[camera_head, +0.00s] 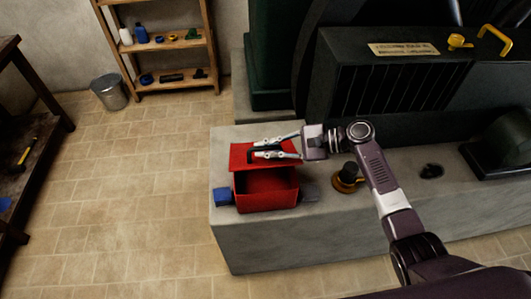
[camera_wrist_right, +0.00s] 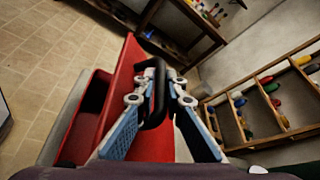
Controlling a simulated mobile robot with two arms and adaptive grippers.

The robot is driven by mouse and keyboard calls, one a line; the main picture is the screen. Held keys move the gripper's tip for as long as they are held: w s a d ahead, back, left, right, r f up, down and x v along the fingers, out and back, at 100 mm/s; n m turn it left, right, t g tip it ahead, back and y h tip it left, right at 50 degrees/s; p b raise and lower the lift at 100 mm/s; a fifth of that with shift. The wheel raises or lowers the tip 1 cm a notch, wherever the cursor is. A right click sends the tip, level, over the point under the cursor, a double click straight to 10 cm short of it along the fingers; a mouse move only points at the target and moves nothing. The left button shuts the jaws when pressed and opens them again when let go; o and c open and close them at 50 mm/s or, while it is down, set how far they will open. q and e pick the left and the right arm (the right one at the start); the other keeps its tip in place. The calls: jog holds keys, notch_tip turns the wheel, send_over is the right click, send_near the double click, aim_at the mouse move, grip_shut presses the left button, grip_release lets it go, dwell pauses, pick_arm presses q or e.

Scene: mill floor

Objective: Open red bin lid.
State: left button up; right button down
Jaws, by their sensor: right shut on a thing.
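The red bin (camera_head: 266,200) sits on the grey concrete ledge. Its red lid (camera_head: 239,160) is swung up toward the back, and the bin's opening shows in front of it. In the right wrist view the lid (camera_wrist_right: 129,62) stands beside the open bin (camera_wrist_right: 84,125). My right gripper (camera_head: 257,149) reaches in from the right over the lid. In the wrist view its fingers (camera_wrist_right: 158,92) are shut on the black lid handle (camera_wrist_right: 160,76). The inside of the bin is dark in the wrist view. My left gripper is not in view.
A blue block (camera_head: 222,197) is left of the bin on the concrete ledge (camera_head: 300,240). A dark yellow-and-black knob (camera_head: 347,178) stands to the right. Large dark machinery (camera_head: 400,85) rises behind. A shelf (camera_head: 170,50) and a metal bucket (camera_head: 110,92) stand at the back left.

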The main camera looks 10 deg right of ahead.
jog(key=shift+w+r, duration=0.75)
jog(key=shift+r, duration=0.05)
jog(key=c, duration=2.3)
grip_release()
jog(key=shift+d, duration=0.1)
jog(key=v, duration=1.1)
jog(key=shift+d, duration=0.35)
jog(key=shift+s+r, duration=0.15)
